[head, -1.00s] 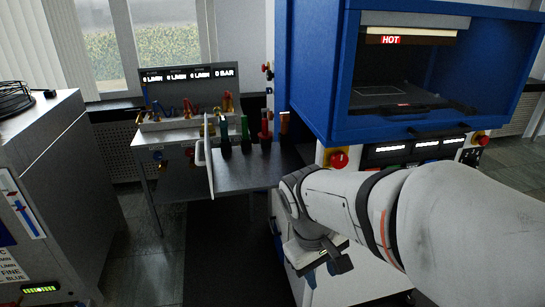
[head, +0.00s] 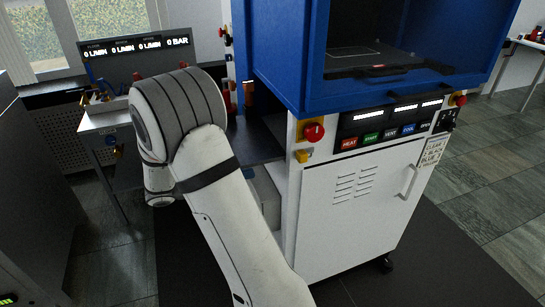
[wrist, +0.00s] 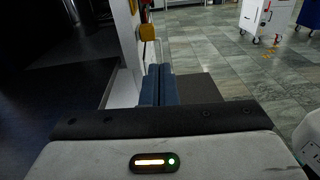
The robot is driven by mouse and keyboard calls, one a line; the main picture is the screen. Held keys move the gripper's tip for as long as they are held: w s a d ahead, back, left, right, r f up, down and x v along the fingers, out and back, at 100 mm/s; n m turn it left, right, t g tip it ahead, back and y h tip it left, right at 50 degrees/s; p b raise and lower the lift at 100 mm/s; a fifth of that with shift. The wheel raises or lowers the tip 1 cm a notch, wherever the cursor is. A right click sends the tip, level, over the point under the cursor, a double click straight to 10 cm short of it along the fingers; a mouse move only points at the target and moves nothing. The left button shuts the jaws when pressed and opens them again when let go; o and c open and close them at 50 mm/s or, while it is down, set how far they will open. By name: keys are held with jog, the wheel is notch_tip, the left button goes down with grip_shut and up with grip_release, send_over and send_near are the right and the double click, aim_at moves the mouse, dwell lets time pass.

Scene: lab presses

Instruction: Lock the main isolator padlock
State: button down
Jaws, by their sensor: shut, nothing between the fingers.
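The main isolator is a red rotary knob (head: 313,132) on the upper left of the white press cabinet's front. A small yellow padlock (head: 303,156) hangs just below it; I cannot tell whether its shackle is closed. In the wrist view a yellow body (wrist: 147,32), which looks like the padlock, shows ahead of and above the fingers, slightly left. My gripper (wrist: 158,72) shows there as two blue fingers pressed together, shut and empty, apart from the yellow body. In the head view my gripper is hidden behind my arm, which stands left of the isolator.
The blue press (head: 290,60) stands above the white cabinet (head: 350,215), which has a handle on its right. A row of coloured buttons (head: 371,137) lies right of the isolator. A bench with a gauge panel (head: 135,55) stands at the left. Open floor lies at the right.

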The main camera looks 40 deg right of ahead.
aim_at(299, 159)
jog(key=shift+w+a+f+n+h, duration=0.1)
jog(key=shift+w+a+n+h, duration=0.2)
jog(key=shift+w, duration=0.4)
jog(key=p+x, duration=0.1)
jog(key=x, duration=1.3)
jog(key=shift+w, duration=0.1)
jog(key=shift+d+t, duration=0.15)
jog(key=shift+t, duration=0.25)
